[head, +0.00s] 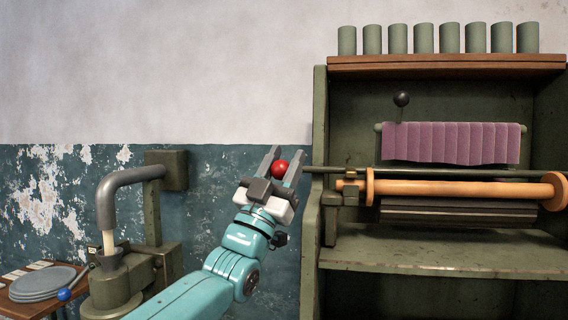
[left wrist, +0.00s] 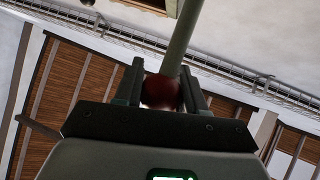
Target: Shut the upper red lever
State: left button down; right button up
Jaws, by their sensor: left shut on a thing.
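The red lever shows as a round red knob (head: 281,168) left of the green cabinet, level with its roller. A thin dark rod (head: 340,169) runs from behind the gripper finger to the right, across the front of the cabinet. My left gripper (head: 285,159) points up with its fingers on either side of the knob and is shut on it. In the left wrist view the dark red knob (left wrist: 160,92) sits between the fingers, partly hidden, and a grey-green rod (left wrist: 181,38) runs up from it. No second red lever shows. My right gripper is out of view.
The cabinet (head: 318,130) holds an orange roller (head: 455,188), a purple pleated cloth (head: 450,143) and a black-knobbed lever (head: 401,98). Several green cups (head: 422,38) stand on top. At left are a bent-pipe machine (head: 110,285), a blue knob (head: 64,294) and stacked plates (head: 40,284).

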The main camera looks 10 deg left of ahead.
pick_arm(q)
jog(key=shift+d+f, duration=0.1)
jog(key=shift+f, duration=0.05)
jog(key=c, duration=0.7)
grip_release()
jog(key=shift+s+f, duration=0.15)
jog(key=b+v, duration=0.5)
jog(key=v, duration=1)
jog(key=shift+s+a+f+b, duration=0.25)
jog(key=shift+b, duration=0.05)
